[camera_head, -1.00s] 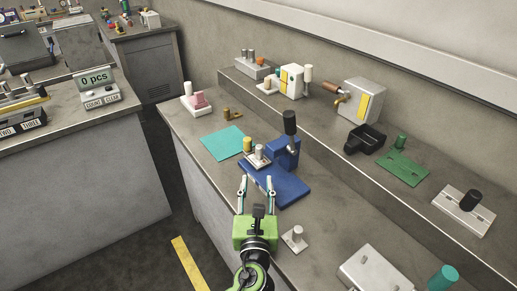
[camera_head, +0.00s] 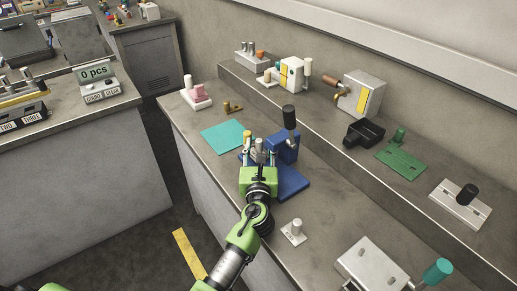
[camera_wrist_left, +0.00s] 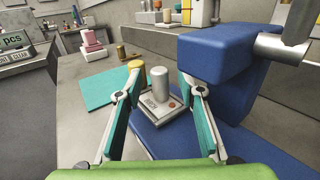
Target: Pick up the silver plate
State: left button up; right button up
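A small silver plate (camera_wrist_left: 150,117) with an upright round silver knob (camera_wrist_left: 161,85) sits on the blue fixture (camera_wrist_left: 190,143), in front of its raised block. In the head view the knob (camera_head: 259,146) shows, but the gripper mostly hides the plate. My left gripper (camera_head: 260,152) reaches over the fixture from the front. In the left wrist view its teal-padded fingers (camera_wrist_left: 160,90) are open, one on each side of the plate and knob. Contact cannot be told. My right gripper is not in view.
A brass cylinder (camera_wrist_left: 137,73) stands close beyond the left finger. The fixture's blue block with a black-handled lever (camera_head: 289,117) rises at the right. A teal mat (camera_head: 223,136) lies behind left. Another silver knobbed piece (camera_head: 293,233) stands on the near bench.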

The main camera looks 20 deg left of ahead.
pick_arm(q)
grip_shut()
